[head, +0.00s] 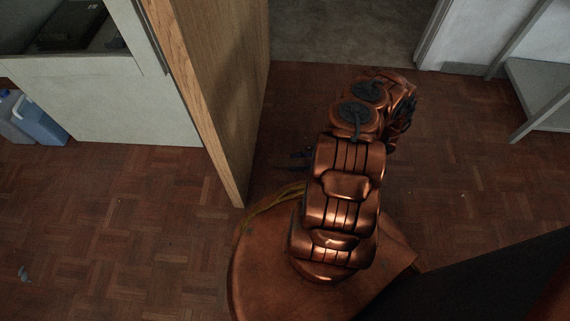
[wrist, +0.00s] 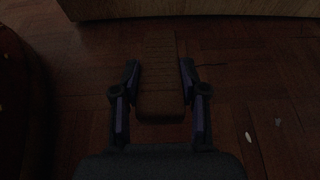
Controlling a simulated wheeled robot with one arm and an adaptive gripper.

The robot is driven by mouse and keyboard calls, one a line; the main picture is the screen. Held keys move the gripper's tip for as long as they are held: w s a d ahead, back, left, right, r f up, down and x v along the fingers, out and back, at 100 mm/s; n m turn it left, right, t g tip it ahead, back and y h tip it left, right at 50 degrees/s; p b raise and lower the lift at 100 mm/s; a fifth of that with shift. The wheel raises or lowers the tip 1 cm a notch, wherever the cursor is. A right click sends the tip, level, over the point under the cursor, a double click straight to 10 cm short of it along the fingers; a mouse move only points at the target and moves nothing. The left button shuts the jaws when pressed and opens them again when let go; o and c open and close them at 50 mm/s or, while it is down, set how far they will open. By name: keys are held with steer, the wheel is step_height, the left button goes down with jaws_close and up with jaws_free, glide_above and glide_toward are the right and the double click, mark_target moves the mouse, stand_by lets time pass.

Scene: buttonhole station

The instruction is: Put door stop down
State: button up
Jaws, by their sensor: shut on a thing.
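The door stop (wrist: 160,95) is a brown, tapered block with ridges across its thin far part. In the wrist view it lies between the two dark fingers of my gripper (wrist: 159,72), which is shut on it. Its thin end points toward the pale wooden bottom part of the door (wrist: 200,7) at the top of that view. I cannot tell whether it touches the door or the floor. In the head view the wooden door (head: 225,100) stands open left of my arm, and the door stop cannot be made out there.
Brown parquet floor (head: 130,215) surrounds me, with free room at left. A pale cabinet (head: 120,110) stands left of the door, with blue and white containers (head: 38,120) beside it. A grey shelf (head: 540,95) stands at right. A doorway with grey floor (head: 345,30) lies beyond.

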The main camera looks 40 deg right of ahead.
mark_target(286, 159)
steer(key=w, duration=0.1)
steer(key=w+a, duration=0.1)
steer(key=w+b, duration=0.1)
steer(key=shift+w+a+f, duration=0.3)
steer(key=shift+w+a, duration=0.05)
steer(key=shift+a, duration=0.05)
steer(key=shift+w+a+f+b, duration=0.1)
steer(key=shift+w+f+b, duration=0.1)
steer(key=shift+f+b, duration=0.6)
steer(key=shift+w+a+f+b, duration=0.15)
steer(key=shift+f+b, duration=0.4)
steer(key=shift+f, duration=0.35)
steer(key=shift+f, duration=0.15)
steer(key=o, duration=1.2)
steer(key=shift+d, duration=0.1)
steer(key=shift+c, duration=0.2)
